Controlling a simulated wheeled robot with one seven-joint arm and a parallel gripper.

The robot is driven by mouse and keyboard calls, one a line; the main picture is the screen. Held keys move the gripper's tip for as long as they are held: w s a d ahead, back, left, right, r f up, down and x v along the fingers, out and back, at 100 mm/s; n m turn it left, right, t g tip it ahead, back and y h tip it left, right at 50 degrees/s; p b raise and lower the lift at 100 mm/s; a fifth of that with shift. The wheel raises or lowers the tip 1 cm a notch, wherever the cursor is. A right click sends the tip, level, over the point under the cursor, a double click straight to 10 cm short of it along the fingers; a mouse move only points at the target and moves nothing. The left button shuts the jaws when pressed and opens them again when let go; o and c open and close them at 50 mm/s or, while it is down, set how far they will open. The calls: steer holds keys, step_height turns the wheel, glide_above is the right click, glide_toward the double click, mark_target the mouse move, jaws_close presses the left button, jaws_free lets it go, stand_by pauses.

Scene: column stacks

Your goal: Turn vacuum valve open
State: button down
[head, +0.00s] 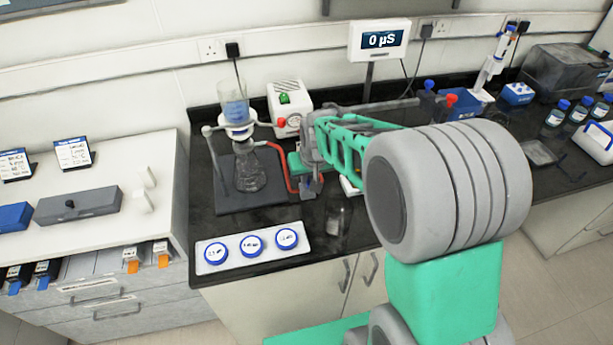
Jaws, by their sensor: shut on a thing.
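My gripper (309,184) points down at the right end of the red hose (283,178), just right of the filter flask. Its jaws are shut on the vacuum valve, which is largely hidden by the gripper, so its handle angle cannot be told. The red hose runs from the side of the clear flask (250,174) to the valve. A filter funnel (240,127) sits on the flask, with a clear cup holding bluish liquid (234,108) on top.
A white tray (208,268) with several blue-rimmed round dishes lies at the bench's front edge. A small clear glass vessel (338,220) stands right of the gripper. A display (380,40) reading "0 µS" rises behind my arm.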

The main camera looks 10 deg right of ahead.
steer(key=shift+a, duration=0.1)
steer(key=shift+n, duration=0.3)
steer(key=n+b, duration=0.1)
steer(key=n+y+b, duration=0.1)
steer(key=n, duration=0.1)
steer(key=shift+d+f, duration=0.15)
steer(key=shift+d, duration=0.15)
steer(key=n, duration=0.2)
steer(key=n+y+b, duration=0.1)
steer(key=n+g+y+b, duration=0.1)
steer(key=n, duration=0.1)
steer(key=shift+w+d+n, duration=0.2)
steer(key=shift+d+n, duration=0.05)
steer(key=shift+n, duration=0.05)
steer(key=n+g, duration=0.1)
steer(key=n, duration=0.1)
steer(key=n+y, duration=0.1)
steer(key=n, duration=0.1)
steer(key=shift+w+g+b, duration=0.2)
steer(key=shift+g+b, duration=0.2)
steer(key=n, duration=0.2)
steer(key=n+g, duration=0.1)
steer(key=n, duration=0.1)
steer(key=shift+w+d+n+g+p, duration=0.1)
steer(key=shift+w+n+g+p, duration=0.05)
steer(key=shift+n+g+p, duration=0.2)
steer(key=c, duration=1.5)
jaws_free()
steer(key=shift+r, duration=0.2)
